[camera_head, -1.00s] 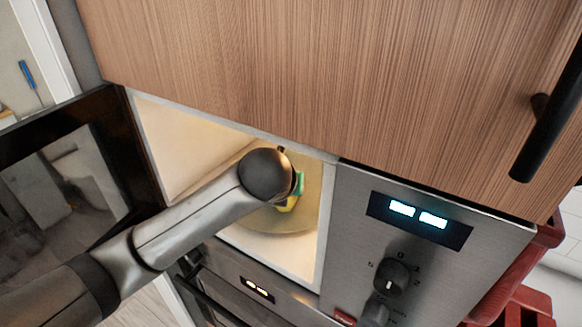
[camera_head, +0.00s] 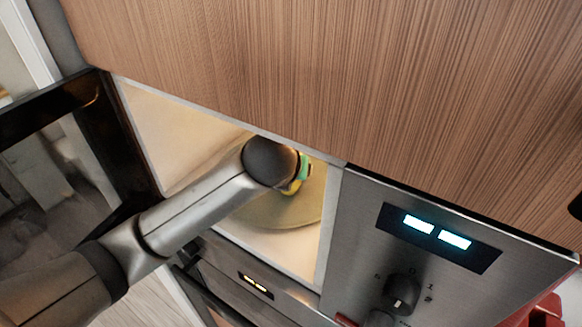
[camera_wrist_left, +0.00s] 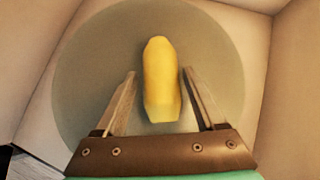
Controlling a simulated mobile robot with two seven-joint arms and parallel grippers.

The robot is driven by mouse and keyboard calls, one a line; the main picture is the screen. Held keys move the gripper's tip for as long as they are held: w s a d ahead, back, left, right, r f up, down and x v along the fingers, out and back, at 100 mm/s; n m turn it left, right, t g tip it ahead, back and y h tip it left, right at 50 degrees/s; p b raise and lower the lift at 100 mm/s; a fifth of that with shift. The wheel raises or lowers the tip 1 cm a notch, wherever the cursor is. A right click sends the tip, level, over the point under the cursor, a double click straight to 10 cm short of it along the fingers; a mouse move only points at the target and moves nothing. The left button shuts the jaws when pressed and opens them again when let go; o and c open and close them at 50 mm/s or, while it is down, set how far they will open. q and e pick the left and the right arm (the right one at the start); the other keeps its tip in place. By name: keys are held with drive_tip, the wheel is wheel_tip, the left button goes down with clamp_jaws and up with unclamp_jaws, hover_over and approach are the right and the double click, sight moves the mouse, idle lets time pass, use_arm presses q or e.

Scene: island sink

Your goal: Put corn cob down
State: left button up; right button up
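The yellow corn cob (camera_wrist_left: 161,80) lies over the round turntable plate (camera_wrist_left: 85,60) in the left wrist view. My left gripper (camera_wrist_left: 159,73) is open around it, with one finger on each side and a visible gap between each finger and the cob. In the head view my left arm reaches into the open microwave, and the round plate (camera_head: 285,211) shows below my wrist. There the fingers are mostly hidden by my wrist, and I cannot clearly make out the cob. My right gripper is in neither view.
The microwave's dark door (camera_head: 75,160) stands open at the left. The control panel (camera_head: 420,250) is right of the opening, a wooden cabinet front (camera_head: 330,70) above it. The cavity walls (camera_wrist_left: 285,70) are close around my left gripper.

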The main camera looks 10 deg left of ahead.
use_arm(q)
drive_tip(key=shift+o, duration=0.7)
drive_tip(key=shift+s+r, duration=0.25)
drive_tip(key=shift+r, duration=0.2)
drive_tip(key=s, duration=0.4)
drive_tip(key=s+b, duration=0.1)
drive_tip(key=s, duration=0.7)
drive_tip(key=shift+s+d+r, duration=0.15)
drive_tip(key=shift+s+d, duration=0.05)
drive_tip(key=shift+d, duration=0.05)
